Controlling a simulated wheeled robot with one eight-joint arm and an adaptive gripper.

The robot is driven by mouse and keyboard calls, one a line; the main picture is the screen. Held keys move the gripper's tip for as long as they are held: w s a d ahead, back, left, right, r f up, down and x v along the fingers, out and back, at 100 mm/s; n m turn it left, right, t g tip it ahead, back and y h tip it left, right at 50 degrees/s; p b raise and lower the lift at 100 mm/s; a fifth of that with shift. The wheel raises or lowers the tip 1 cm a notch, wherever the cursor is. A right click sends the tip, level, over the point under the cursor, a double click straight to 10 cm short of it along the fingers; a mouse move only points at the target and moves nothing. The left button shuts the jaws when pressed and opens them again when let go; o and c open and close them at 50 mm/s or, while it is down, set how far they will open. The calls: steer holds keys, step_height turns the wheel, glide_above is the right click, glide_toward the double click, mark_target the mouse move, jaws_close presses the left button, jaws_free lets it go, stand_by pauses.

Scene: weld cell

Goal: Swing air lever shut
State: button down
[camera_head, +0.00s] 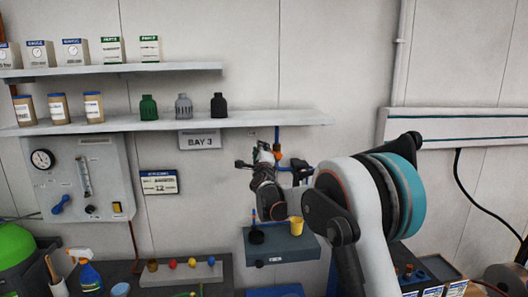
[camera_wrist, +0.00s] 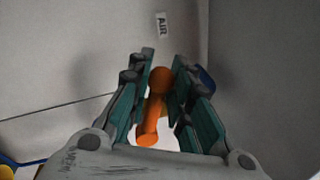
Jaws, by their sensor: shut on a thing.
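An orange bar with a rounded end, which looks like the air lever (camera_wrist: 149,132), lies between the two finger pads in the wrist view. My gripper (camera_wrist: 156,105) is shut on it, with one pad along each side. A small white AIR label (camera_wrist: 162,24) is on the grey wall just beyond the bar's rounded end. In the head view, my gripper (camera_head: 262,153) is at the wall fitting below the upper shelf's right part. My wrist and fingers hide most of the lever in that view.
A blue part (camera_wrist: 207,79) shows behind the right finger. A shelf (camera_head: 150,123) with bottles and jars runs above left of my gripper. A small grey ledge (camera_head: 283,254) with a yellow cup (camera_head: 296,226) stands below. A gauge panel (camera_head: 85,178) hangs at left.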

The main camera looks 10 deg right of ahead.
steer(key=shift+a+f+n+y+b, duration=0.15)
steer(key=shift+f+n+y+b, duration=0.35)
steer(key=shift+n, duration=0.85)
steer(key=shift+a+f+n+y+b, duration=0.2)
steer(key=shift+f+n+b, duration=0.4)
steer(key=shift+f+n, duration=0.55)
steer(key=shift+r+n, duration=0.1)
steer(key=shift+n, duration=0.2)
steer(key=c, duration=1.6)
jaws_free()
steer(key=shift+s, duration=0.15)
steer(key=s+f, duration=0.2)
steer(key=s, duration=0.9)
steer(key=shift+s+f, duration=0.15)
steer(key=shift+s, duration=0.05)
